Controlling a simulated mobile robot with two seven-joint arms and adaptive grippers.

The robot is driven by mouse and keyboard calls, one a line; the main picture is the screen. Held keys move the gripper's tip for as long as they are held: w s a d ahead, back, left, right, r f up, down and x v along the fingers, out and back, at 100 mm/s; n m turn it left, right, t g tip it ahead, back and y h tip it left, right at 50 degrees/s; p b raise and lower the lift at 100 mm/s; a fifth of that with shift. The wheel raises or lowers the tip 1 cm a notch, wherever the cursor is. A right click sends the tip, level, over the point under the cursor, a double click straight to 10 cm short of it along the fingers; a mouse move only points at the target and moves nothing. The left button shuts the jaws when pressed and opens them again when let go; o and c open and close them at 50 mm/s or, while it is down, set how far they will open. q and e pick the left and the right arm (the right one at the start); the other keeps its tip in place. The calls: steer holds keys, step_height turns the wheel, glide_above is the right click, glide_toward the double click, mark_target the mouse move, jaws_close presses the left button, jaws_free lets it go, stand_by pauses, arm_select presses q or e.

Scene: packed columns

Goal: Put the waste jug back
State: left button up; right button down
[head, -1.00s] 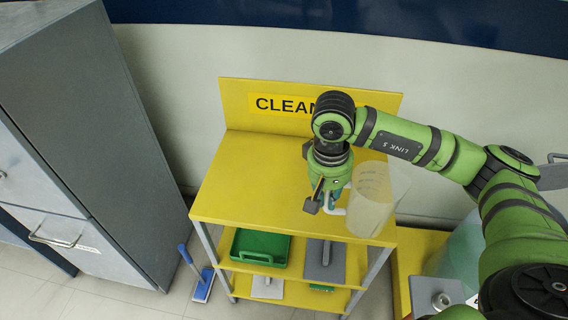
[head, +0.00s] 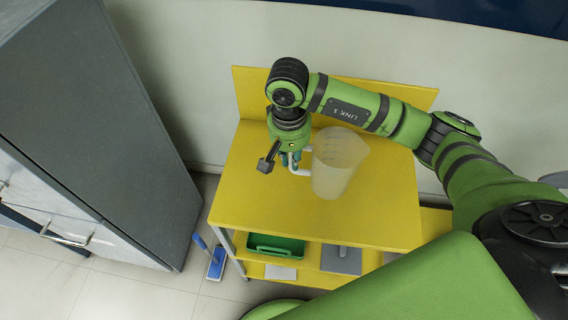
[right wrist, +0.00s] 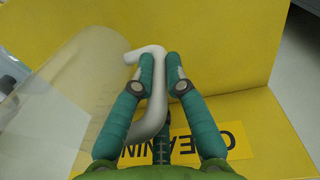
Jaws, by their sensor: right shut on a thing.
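The waste jug (head: 338,165) is a translucent, pale jug with a white handle (right wrist: 154,110). My right gripper (head: 291,163) is shut on that handle, and its two teal fingers (right wrist: 161,66) lie on either side of it in the right wrist view. The jug is roughly upright over the middle of the yellow stand's top (head: 255,200). I cannot tell whether its base touches the top. In the right wrist view the jug's clear wall (right wrist: 65,95) fills the left side. My left gripper is not in view.
Lower shelves hold a green tray (head: 275,247) and a grey item (head: 341,260). A blue-handled floor tool (head: 215,262) and a grey cabinet (head: 110,130) are left. The stand's top is otherwise clear.

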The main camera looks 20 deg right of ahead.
steer(key=f, duration=0.1)
steer(key=a+f+p, duration=0.1)
steer(key=f, duration=0.1)
steer(key=a+f+p, duration=0.1)
steer(key=f, duration=0.1)
steer(key=shift+w+f, duration=0.1)
steer(key=shift+w, duration=0.15)
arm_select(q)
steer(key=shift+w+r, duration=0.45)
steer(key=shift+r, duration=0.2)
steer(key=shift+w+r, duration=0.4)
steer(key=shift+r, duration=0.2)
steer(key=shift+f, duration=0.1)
arm_select(e)
steer(key=shift+f, duration=0.1)
steer(key=shift+f+b, duration=0.1)
steer(key=shift+b, duration=0.25)
steer(key=c, duration=1.3)
jaws_free()
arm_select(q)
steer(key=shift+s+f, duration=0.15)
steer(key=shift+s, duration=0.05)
arm_select(e)
steer(key=shift+o, duration=0.2)
